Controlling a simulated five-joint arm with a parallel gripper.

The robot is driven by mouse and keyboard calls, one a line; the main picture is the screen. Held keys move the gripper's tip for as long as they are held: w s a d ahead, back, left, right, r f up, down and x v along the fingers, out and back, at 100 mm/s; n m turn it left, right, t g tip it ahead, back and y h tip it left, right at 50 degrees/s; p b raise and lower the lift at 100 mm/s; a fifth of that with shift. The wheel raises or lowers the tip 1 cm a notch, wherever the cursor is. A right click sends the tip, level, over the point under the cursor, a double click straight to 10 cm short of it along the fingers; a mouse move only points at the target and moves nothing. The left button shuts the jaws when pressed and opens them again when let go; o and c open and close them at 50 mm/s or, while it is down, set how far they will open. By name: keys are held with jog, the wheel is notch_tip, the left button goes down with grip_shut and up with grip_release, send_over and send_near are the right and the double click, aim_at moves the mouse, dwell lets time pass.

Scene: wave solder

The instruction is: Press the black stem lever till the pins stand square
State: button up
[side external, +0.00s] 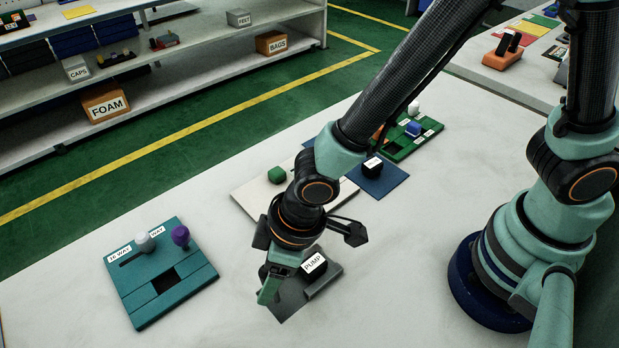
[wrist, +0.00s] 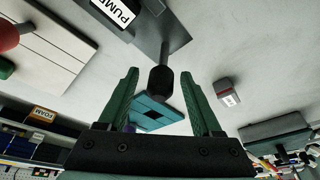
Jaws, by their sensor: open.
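The black stem lever shows in the wrist view as a black knob (wrist: 160,80) on a grey rod, rising from a grey metal plate. My gripper (side external: 268,290) is over the plate's left part and hides the lever there. In the wrist view its green fingers (wrist: 158,84) are open, one on each side of the knob, with gaps showing. I cannot tell how deep the knob sits between them. The pins cannot be made out.
A teal board (side external: 160,275) with a white and a purple knob lies to the left. A cream board (side external: 258,196), a blue mat (side external: 388,183) and a green board (side external: 430,138) lie behind. The bench between the teal board and the plate is clear.

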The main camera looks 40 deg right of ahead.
jog(key=v, duration=1.1)
jog(key=shift+r, duration=0.4)
jog(key=shift+d, duration=0.1)
